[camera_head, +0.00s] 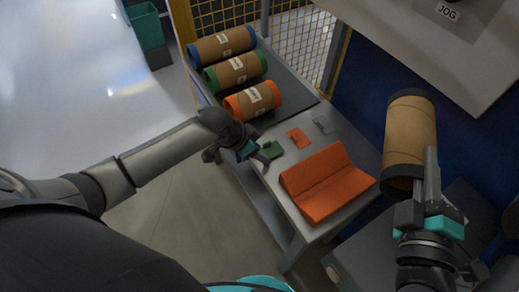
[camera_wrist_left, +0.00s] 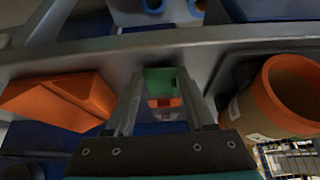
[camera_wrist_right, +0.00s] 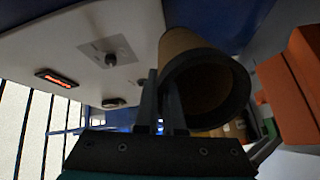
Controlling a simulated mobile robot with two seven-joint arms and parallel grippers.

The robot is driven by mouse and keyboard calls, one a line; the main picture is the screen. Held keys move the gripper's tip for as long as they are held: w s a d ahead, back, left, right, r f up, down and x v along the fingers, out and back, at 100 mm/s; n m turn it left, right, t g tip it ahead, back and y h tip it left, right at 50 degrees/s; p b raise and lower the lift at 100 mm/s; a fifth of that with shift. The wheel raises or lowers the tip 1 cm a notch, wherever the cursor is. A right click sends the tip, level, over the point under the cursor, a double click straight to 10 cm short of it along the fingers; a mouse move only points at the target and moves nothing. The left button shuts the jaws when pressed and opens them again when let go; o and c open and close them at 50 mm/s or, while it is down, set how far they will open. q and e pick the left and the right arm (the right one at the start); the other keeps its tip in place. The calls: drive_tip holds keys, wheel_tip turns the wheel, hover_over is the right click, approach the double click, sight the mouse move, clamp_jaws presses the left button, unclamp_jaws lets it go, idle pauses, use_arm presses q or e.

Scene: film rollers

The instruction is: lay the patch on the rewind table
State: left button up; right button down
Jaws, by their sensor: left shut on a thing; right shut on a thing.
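A small green patch (camera_head: 271,149) lies at the near left edge of the light table (camera_head: 300,224). An orange patch (camera_head: 298,137) and a grey patch (camera_head: 322,125) lie beyond it. My left gripper (camera_head: 262,154) is shut on the green patch at the table edge; in the left wrist view the green patch (camera_wrist_left: 160,82) shows between the fingers. Whether it is clear of the table I cannot tell. My right gripper (camera_head: 431,178) is shut on the rim of a brown roll (camera_head: 410,128) with black ends, held upright; its open end also shows in the right wrist view (camera_wrist_right: 244,92).
An orange V-shaped cradle (camera_head: 326,184) stands on the table's near part. Rolls with blue (camera_head: 222,44), green (camera_head: 235,71) and orange (camera_head: 253,101) ends lie on a dark mat at the back. A panel (camera_head: 440,40) overhangs at upper right. A green bin (camera_head: 147,29) stands far left.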

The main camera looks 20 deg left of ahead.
use_arm(q)
drive_tip(key=shift+f, duration=0.35)
drive_tip(key=o, duration=1.2)
drive_tip(key=shift+o, duration=0.5)
drive_tip(key=shift+s+d+f, duration=0.1)
drive_tip(key=shift+s, duration=0.05)
drive_tip(key=shift+r, duration=0.45)
use_arm(e)
drive_tip(key=shift+r, duration=0.15)
wheel_tip(320, 180, up, 3)
drive_tip(key=p, duration=0.3)
drive_tip(key=shift+r, duration=0.1)
use_arm(q)
drive_tip(key=v, duration=1.2)
drive_tip(key=shift+r, duration=0.25)
